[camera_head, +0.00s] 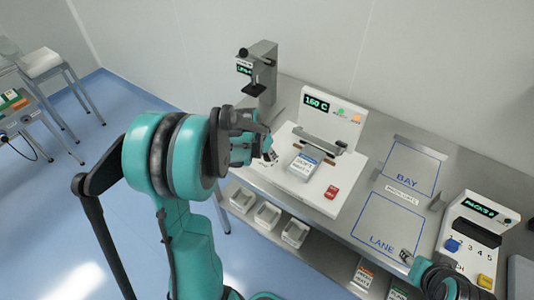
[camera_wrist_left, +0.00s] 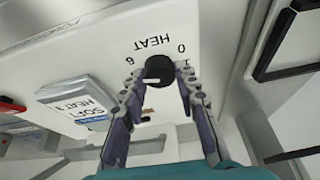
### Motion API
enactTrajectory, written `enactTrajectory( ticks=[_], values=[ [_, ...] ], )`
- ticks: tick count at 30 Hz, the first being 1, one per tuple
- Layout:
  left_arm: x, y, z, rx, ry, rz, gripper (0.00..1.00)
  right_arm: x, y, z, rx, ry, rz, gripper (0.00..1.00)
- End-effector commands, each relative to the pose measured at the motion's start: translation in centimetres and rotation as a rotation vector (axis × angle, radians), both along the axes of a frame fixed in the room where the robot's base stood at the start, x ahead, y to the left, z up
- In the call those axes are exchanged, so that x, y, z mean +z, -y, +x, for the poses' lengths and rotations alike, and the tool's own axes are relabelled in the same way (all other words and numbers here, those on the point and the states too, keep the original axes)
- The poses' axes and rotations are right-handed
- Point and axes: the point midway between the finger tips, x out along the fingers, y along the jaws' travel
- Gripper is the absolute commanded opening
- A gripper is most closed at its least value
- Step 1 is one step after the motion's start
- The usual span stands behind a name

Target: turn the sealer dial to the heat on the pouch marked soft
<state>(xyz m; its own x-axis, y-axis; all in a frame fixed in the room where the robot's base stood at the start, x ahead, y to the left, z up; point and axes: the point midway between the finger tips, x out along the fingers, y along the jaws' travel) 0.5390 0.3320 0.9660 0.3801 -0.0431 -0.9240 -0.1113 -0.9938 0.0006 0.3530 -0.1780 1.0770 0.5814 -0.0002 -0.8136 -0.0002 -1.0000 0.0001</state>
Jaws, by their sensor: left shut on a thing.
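The sealer (camera_head: 310,165) is a white machine on the bench with a green display (camera_head: 317,103) that reads 160 C. Its black round dial (camera_wrist_left: 159,69) sits on a white panel beside the printed word HEAT and scale figures. My left gripper (camera_head: 268,148) is at the sealer's left side. In the left wrist view its fingers (camera_wrist_left: 158,84) are shut on the dial, one on each side. The pouch (camera_head: 303,166) lies on the sealer; in the left wrist view (camera_wrist_left: 75,103) it reads SOFT and HEAT, its number unclear. My right gripper (camera_head: 408,257) shows only partly at the lower right.
A grey press-like stand (camera_head: 260,75) is behind the left gripper. The outlined BAY (camera_head: 410,168) and LANE (camera_head: 385,225) areas look clear. A numbered console (camera_head: 475,240) stands at the right.

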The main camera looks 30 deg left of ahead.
Motion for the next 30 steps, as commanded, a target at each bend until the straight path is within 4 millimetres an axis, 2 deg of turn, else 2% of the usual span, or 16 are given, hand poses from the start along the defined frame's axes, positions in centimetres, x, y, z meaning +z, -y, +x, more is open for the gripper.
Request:
enactTrajectory(
  ticks=[30],
  values=[
    [-0.04,0.61,0.28,0.959,0.0,0.002,0.01,-1.03,0.0,0.0,0.0,0.0,0.0,0.4]
  ],
)
